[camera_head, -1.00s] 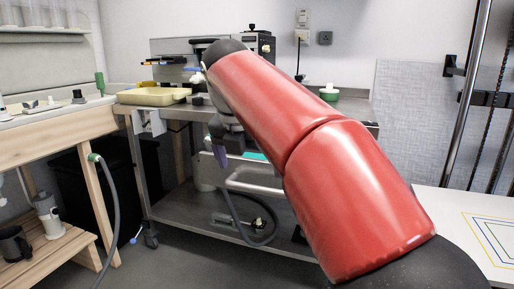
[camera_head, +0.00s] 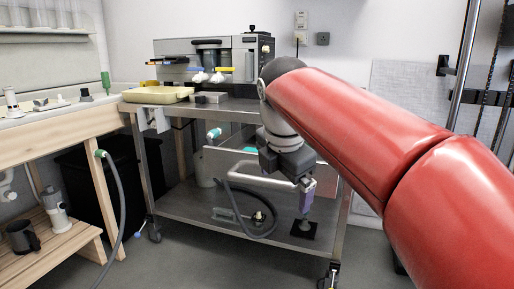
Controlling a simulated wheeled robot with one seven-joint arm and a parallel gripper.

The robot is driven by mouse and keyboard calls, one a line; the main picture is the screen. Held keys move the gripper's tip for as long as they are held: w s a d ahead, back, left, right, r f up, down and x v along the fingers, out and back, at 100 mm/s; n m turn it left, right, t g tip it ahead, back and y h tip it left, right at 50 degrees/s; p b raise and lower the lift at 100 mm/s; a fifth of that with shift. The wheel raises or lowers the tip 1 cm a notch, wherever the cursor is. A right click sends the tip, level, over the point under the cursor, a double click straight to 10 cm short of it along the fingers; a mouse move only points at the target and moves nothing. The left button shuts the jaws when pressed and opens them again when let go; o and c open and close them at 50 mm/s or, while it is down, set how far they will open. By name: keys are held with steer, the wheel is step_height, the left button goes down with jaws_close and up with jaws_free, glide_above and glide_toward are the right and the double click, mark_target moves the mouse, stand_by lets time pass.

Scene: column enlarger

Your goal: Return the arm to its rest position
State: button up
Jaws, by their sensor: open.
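My red arm (camera_head: 350,120) reaches in from the right edge and bends down at a dark joint in front of the metal cart. My gripper (camera_head: 305,194) hangs below it, pointing down, with purple finger parts showing. It is open and no object shows in it. It hangs in front of the cart, above its lower shelf in the picture. The far finger is hard to make out.
A metal cart (camera_head: 180,205) carries a grey machine (camera_head: 225,60) and a cream tray (camera_head: 158,95). A wooden bench (camera_head: 60,140) with a hanging grey hose (camera_head: 119,190) stands left. Grey floor is open in front. Metal poles (camera_head: 470,60) stand at right.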

steer(key=s+d+f+m, duration=0.5)
steer(key=s+f+m, duration=0.4)
steer(key=m, duration=0.3)
steer(key=s+d+f+m+t, duration=0.1)
steer(key=s+d+f+m, duration=0.4)
steer(key=s+f+m, duration=0.4)
steer(key=s+m, duration=0.1)
steer(key=m, duration=0.2)
steer(key=shift+m+y+p, duration=0.3)
steer(key=shift+p, duration=0.05)
steer(key=shift+d, duration=0.1)
